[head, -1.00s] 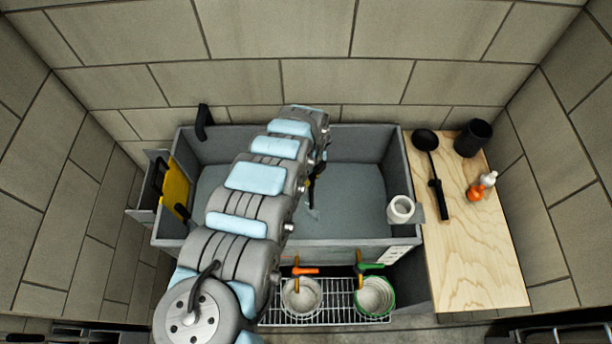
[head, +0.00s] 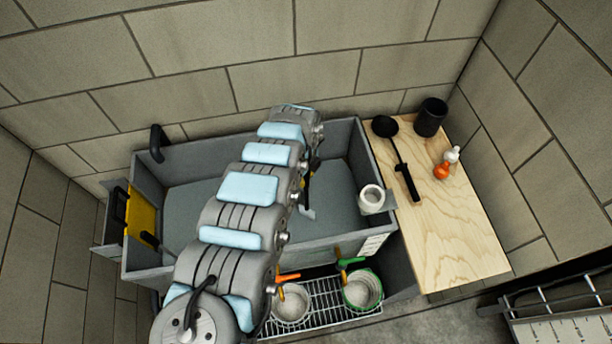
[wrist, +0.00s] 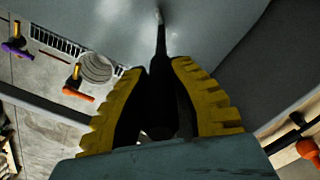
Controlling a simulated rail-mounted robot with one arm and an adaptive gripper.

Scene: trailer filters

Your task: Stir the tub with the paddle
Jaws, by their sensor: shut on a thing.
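The tub (head: 215,210) is a large grey rectangular basin with a flat blue-grey content or floor, in the middle of the head view. My gripper (wrist: 160,80) has yellow-backed black fingers closed around the dark shaft of the paddle (wrist: 160,45). The shaft points away from the fingers towards a grey surface, with a small pale spot at its far end. In the head view my arm reaches over the tub and hides most of the gripper. A pale bit of what looks like the paddle (head: 307,213) shows inside the tub. Its contact and depth are unclear.
A wooden counter (head: 445,245) on the right holds a black ladle (head: 400,155), a black cup (head: 431,117) and small bottles (head: 442,170). A white cup (head: 371,197) sits at the tub's right rim. Yellow panel (head: 141,217) at left. Two pots (head: 291,303) (head: 362,289) stand on a rack in front.

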